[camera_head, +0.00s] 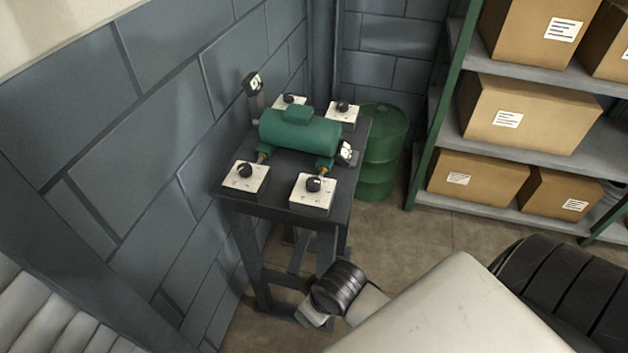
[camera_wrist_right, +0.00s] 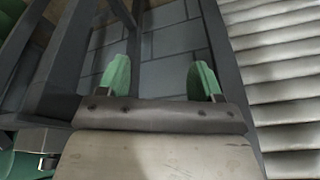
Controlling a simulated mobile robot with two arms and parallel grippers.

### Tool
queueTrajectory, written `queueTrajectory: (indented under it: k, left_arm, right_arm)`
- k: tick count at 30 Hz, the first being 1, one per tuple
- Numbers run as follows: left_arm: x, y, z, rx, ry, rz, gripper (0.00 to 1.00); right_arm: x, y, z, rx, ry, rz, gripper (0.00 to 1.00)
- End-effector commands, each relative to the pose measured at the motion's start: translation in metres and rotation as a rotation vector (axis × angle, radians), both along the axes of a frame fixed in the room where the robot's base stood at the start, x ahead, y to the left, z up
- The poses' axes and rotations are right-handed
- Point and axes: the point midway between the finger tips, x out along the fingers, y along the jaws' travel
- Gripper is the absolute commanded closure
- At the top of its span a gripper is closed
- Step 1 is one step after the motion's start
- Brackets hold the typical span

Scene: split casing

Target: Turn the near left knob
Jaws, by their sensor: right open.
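The near left knob (camera_head: 245,171) is a small black knob on a white square plate at the near left corner of a dark table (camera_head: 265,210). Three similar knobs sit at the near right (camera_head: 314,185), far left (camera_head: 289,99) and far right (camera_head: 343,107). A green cylindrical casing (camera_head: 300,132) lies between them. My right gripper (camera_wrist_right: 160,80) is open in the wrist view, its two green fingers apart with nothing between them. In the head view my right arm reaches low in front of the table, below the knobs; its fingertips cannot be made out. My left gripper is not in view.
A grey block wall (camera_head: 150,110) stands close along the table's left side. A green drum (camera_head: 383,150) stands behind the table at the right. Shelves with cardboard boxes (camera_head: 480,177) stand further right. A ribbed pale surface (camera_wrist_right: 285,80) lies right of the gripper.

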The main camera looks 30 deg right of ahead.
Motion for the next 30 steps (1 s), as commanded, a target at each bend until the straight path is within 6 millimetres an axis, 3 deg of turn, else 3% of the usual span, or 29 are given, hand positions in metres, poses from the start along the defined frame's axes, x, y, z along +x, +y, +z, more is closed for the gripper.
queueTrajectory:
  k: [1, 3, 9, 14, 19, 24, 30]
  left_arm:
    - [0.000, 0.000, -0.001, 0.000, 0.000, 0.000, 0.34]
    - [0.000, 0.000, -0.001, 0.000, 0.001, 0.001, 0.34]
    - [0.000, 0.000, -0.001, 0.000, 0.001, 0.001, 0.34]
    - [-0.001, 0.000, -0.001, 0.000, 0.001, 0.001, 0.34]
    - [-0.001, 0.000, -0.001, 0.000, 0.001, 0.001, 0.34]
    - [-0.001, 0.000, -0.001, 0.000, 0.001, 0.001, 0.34]
    - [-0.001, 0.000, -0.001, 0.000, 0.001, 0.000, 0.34]
  right_arm:
    - [0.014, 0.005, 0.020, 0.010, -0.021, 0.038, 0.34]
    - [0.024, 0.011, 0.035, 0.024, -0.017, 0.083, 0.34]
    - [0.059, 0.019, 0.062, 0.027, 0.010, 0.198, 0.34]
    - [0.097, 0.008, 0.081, -0.016, 0.065, 0.261, 0.34]
    - [0.147, -0.030, 0.111, -0.084, 0.149, 0.241, 0.34]
    - [0.188, -0.085, 0.156, -0.130, 0.225, 0.134, 0.34]
    - [0.210, -0.132, 0.202, -0.126, 0.274, 0.011, 0.34]
